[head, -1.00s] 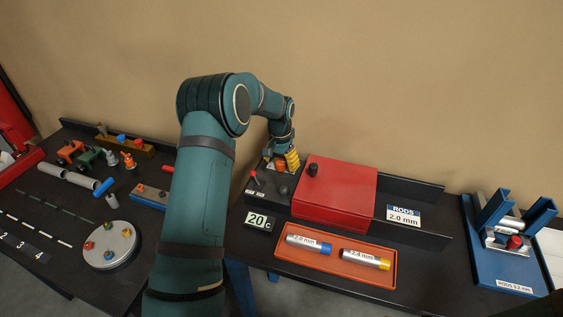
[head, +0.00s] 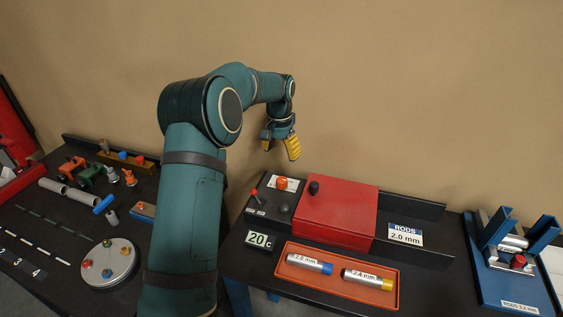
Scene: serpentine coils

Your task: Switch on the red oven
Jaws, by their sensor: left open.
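The red oven (head: 345,215) is a flat red box with a black knob (head: 314,187) on its lid, near the middle of the right table. At its left is a black control panel (head: 265,212) with a red-tipped lever (head: 254,193) and an orange-red knob (head: 282,183) on a white label. A display (head: 258,239) in front of the panel reads "20 C". My left gripper (head: 280,148), with yellow finger pads, is open and empty, above and behind the panel, apart from it. My right gripper is not in view.
An orange tray (head: 336,290) with two labelled cylinders lies in front of the oven. A sign (head: 405,234) reads "RODS 2.0 mm". A blue fixture (head: 510,260) stands at the right. Toy parts and a round disc (head: 108,262) lie on the left table.

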